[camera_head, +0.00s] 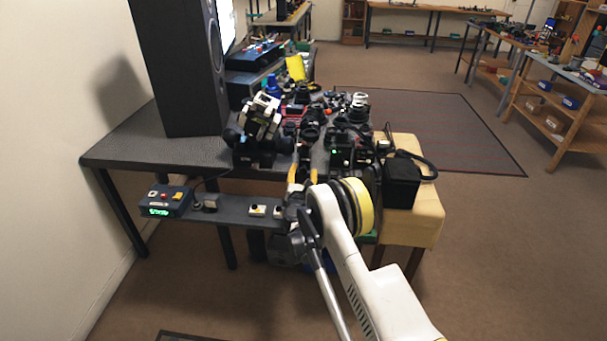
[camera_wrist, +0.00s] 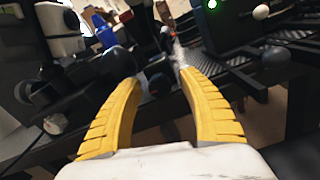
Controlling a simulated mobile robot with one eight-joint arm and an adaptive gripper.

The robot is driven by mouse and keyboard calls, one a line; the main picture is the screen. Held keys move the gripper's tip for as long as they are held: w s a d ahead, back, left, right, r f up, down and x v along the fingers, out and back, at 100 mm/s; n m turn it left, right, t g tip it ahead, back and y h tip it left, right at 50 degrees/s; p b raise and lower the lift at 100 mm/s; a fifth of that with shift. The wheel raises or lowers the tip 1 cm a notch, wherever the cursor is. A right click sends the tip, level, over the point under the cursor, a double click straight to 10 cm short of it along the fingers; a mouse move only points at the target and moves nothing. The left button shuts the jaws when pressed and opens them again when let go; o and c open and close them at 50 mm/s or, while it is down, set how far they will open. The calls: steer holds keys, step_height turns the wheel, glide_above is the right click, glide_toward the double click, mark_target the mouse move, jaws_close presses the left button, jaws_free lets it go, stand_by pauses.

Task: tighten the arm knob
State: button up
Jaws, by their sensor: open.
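My gripper (camera_head: 303,168) is at the front edge of the cluttered table, its two yellow fingers pointing away toward the gear. In the wrist view my gripper (camera_wrist: 158,76) is open, with a wide gap between its fingers. A small dark rounded part (camera_wrist: 158,83) shows between the fingertips, and I cannot tell whether it is the arm knob. Other round knobs show: a grey one (camera_wrist: 55,123) at left, a black one (camera_wrist: 275,57) at right and a pale one (camera_wrist: 261,12) at upper right. Nothing is visibly gripped.
A tall black speaker (camera_head: 180,70) stands on the dark table (camera_head: 130,150) at left. A box with a green display (camera_head: 166,201) sits on the low front shelf. Lenses and camera parts crowd the tabletop. A black box (camera_head: 402,182) stands at right. Floor at right is open.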

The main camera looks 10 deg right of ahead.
jaws_close()
steer(key=shift+m, duration=0.4)
steer(key=m, duration=0.3)
steer(key=shift+m, duration=0.4)
steer(key=m, duration=0.4)
steer(key=shift+m, duration=0.3)
steer(key=m, duration=0.8)
steer(key=shift+m, duration=0.3)
